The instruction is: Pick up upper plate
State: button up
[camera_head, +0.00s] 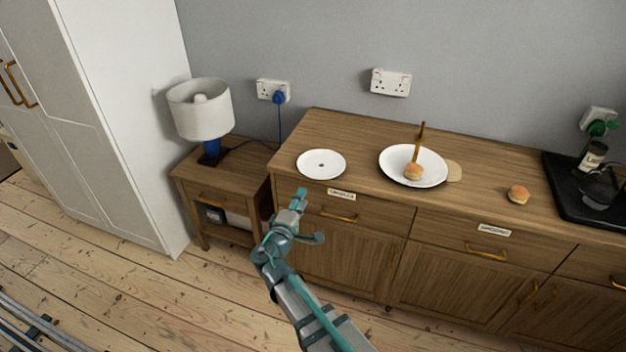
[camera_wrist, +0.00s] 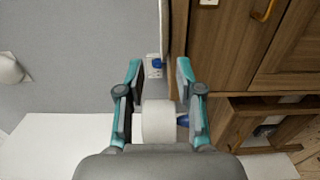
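A white plate (camera_head: 312,172) with a small dark mark at its centre lies near the left end of the wooden counter. A second white plate (camera_head: 396,168) lies to its right, holding a bun (camera_head: 413,172) and an upright brown stick-like object (camera_head: 420,137). I cannot tell which one is the upper plate. My gripper (camera_head: 301,194) is in front of the counter's left end, below the left plate in the picture and apart from it. In the wrist view my gripper (camera_wrist: 160,75) has its teal fingers spread with nothing held between them.
A tan round-ended board (camera_head: 454,172) shows beside the right plate. Another bun (camera_head: 519,194) and a black tray (camera_head: 572,205) lie farther right. A lamp (camera_head: 200,108) stands on a lower side table (camera_head: 190,172) to the left, beside a white wardrobe (camera_head: 110,120). Floor in front is clear.

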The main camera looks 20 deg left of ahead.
aim_at(313, 177)
jog(key=w, duration=0.5)
jog(key=w+p, duration=0.1)
jog(key=w, duration=0.3)
jog(key=shift+w+d+f, duration=0.15)
jog(key=shift+w+f, duration=0.05)
jog(key=shift+w, duration=0.3)
jog(key=shift+r, duration=0.1)
grip_shut()
dwell(0.4)
